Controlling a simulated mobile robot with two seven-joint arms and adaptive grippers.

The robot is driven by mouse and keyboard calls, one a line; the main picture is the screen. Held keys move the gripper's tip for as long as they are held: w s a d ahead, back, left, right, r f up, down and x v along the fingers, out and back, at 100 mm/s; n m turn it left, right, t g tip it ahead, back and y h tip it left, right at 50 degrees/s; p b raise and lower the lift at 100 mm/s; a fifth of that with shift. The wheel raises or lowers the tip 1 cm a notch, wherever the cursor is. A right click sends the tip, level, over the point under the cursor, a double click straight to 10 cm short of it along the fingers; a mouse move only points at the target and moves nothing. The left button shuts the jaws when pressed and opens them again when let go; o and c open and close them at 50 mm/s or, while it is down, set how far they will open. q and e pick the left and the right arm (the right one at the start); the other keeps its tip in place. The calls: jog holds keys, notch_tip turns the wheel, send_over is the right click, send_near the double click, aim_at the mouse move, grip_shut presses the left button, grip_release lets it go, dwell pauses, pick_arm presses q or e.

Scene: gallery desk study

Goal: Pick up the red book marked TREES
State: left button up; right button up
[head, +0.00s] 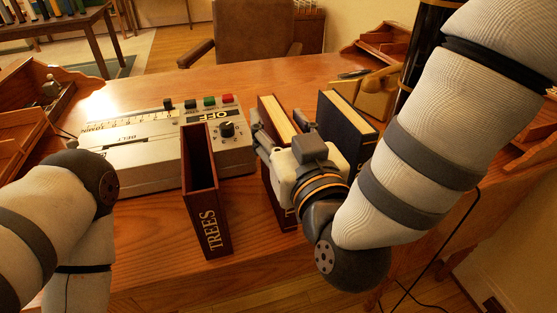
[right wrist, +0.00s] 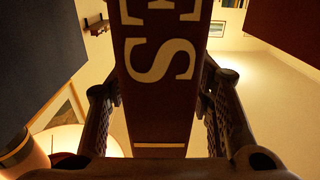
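A red book (head: 277,118) with pale page edges stands upright on the desk, partly hidden behind my right gripper (head: 282,122). In the right wrist view its dark red spine (right wrist: 160,95) shows large pale letters ending in "ES"; the rest of the word is out of view. The right gripper's fingers (right wrist: 162,85) stand on either side of the spine, with light gaps beside its lower part. To the left stands a dark red case (head: 205,195) marked TREES, hollow and open at the top. My left arm shows at left, but its gripper is out of view.
A dark blue book (head: 347,130) stands close to the right of the red book. A grey device (head: 150,150) with coloured buttons lies behind the case. Wooden trays (head: 385,42) and a brown holder (head: 372,95) sit at the back right. Bare desk lies in front.

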jog(key=shift+s, duration=0.15)
jog(key=c, duration=0.4)
jog(key=shift+w+f, duration=0.1)
jog(key=shift+w, duration=0.1)
grip_shut()
